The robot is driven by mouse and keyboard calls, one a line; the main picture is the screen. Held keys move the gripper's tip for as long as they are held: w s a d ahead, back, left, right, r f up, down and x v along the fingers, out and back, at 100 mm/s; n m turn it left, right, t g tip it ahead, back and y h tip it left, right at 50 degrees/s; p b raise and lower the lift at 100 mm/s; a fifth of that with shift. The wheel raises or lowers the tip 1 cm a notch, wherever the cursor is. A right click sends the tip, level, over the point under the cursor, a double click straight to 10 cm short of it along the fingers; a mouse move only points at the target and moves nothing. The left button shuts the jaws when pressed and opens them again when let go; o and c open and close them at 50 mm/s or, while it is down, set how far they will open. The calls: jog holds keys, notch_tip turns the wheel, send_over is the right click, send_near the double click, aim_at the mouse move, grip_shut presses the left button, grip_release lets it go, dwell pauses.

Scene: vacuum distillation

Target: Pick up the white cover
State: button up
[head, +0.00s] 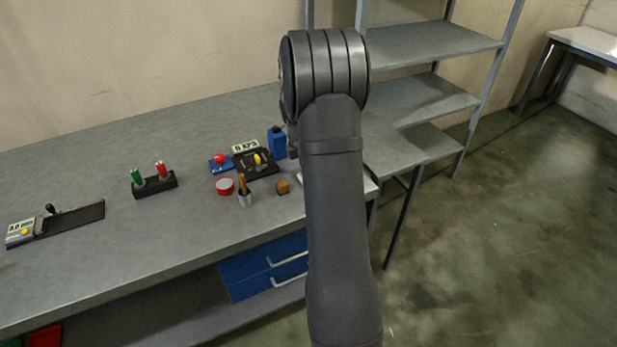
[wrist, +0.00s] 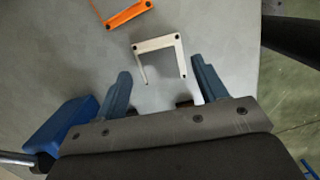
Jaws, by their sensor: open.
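The white cover (wrist: 156,44), a U-shaped frame with dark holes at its corners, lies on the grey bench top in the wrist view. Its open side faces my gripper (wrist: 161,66). My gripper is open and empty, with a blue-grey finger to either side of the cover's open end. I cannot tell the height of the fingers above the bench. In the head view my own arm hides the gripper and most or all of the cover.
An orange frame (wrist: 124,15) lies just beyond the cover. A blue block (wrist: 62,128) is left of my gripper. The bench edge is close on the right.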

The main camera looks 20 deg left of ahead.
jog(key=shift+d+f, duration=0.15)
jog(key=shift+f, duration=0.65)
jog(key=c, duration=0.9)
jog(key=shift+r, duration=0.1)
jog(key=shift+r, duration=0.1)
